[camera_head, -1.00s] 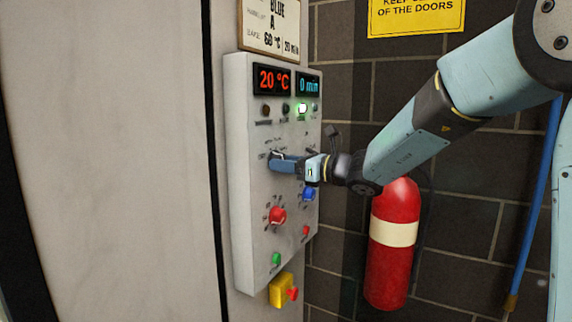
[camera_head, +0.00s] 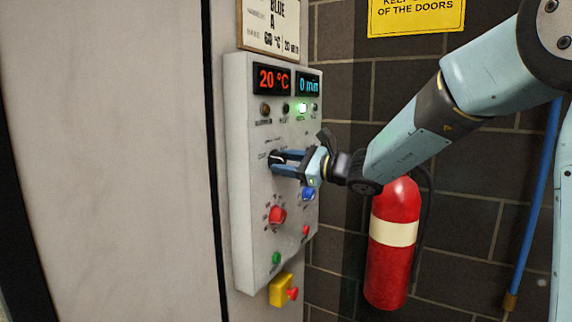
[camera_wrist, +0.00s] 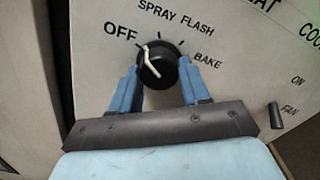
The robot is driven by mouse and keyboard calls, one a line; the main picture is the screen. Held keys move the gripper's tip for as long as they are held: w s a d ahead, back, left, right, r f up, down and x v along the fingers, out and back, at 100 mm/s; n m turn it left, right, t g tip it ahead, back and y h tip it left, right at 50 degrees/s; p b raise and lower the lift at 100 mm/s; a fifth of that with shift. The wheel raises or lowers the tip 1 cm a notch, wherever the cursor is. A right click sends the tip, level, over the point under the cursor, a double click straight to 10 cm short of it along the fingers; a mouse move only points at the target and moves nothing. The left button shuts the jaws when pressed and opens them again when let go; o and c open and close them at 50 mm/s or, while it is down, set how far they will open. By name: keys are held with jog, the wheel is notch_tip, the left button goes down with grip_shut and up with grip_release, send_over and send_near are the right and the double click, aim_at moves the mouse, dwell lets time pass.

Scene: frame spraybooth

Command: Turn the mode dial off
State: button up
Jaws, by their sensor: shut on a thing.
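The mode dial (camera_wrist: 157,68) is a round black knob with a white pointer line on the light grey control panel (camera_head: 241,200). In the wrist view its pointer is turned up and left, towards the OFF side of the labels OFF, SPRAY, FLASH and BAKE. My gripper (camera_wrist: 158,70) has one blue finger on each side of the knob and is shut on it. In the head view my gripper (camera_head: 279,161) reaches the panel from the right, and its fingers mostly hide the dial.
A red knob (camera_head: 277,215) and a blue knob (camera_head: 308,194) sit below the dial. A black fan switch (camera_wrist: 275,115) is at the lower right. A yellow box with a red button (camera_head: 282,290) sticks out below. A red extinguisher (camera_head: 393,270) hangs on the brick wall.

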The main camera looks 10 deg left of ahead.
jog(key=shift+n, duration=1.2)
jog(key=o, duration=1.1)
jog(key=shift+c, duration=0.2)
jog(key=v, duration=1.3)
jog(key=shift+d, duration=0.4)
jog(key=shift+s+n, duration=0.2)
jog(key=shift+n, duration=0.1)
